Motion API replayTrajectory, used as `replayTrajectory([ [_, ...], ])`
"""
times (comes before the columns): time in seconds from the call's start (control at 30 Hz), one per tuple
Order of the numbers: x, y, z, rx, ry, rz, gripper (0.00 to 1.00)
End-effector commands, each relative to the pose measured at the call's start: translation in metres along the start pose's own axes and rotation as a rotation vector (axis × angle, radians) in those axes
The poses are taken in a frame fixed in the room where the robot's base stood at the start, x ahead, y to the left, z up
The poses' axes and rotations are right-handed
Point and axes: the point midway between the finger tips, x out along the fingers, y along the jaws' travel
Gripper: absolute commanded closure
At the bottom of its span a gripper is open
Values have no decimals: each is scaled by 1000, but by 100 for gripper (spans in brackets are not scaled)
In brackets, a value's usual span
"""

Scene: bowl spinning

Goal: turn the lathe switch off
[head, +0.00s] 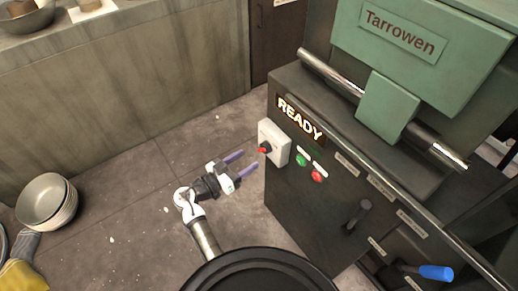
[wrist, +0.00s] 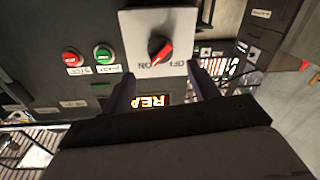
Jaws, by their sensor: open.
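The lathe switch is a red and black rotary knob (head: 265,148) on a white box (head: 279,139) at the left of the lathe's dark front panel. In the wrist view the red knob (wrist: 160,50) sits on its white plate (wrist: 135,30), with OFF and ON lettering upside down below it.
Green (head: 301,160) and red (head: 317,176) buttons are close to the switch. A lit READY display (head: 300,119) is above them. A lever (head: 358,215) and a blue handle (head: 436,272) stick out at the right.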

Motion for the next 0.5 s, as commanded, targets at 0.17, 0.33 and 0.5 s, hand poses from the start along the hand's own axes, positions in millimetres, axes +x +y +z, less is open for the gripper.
replayTrajectory([
  [0.17,36,1,-2,-1,-1,3,40],
  [0.33,57,0,-1,0,0,0,40],
  [0.5,65,0,-1,0,0,-1,40],
])
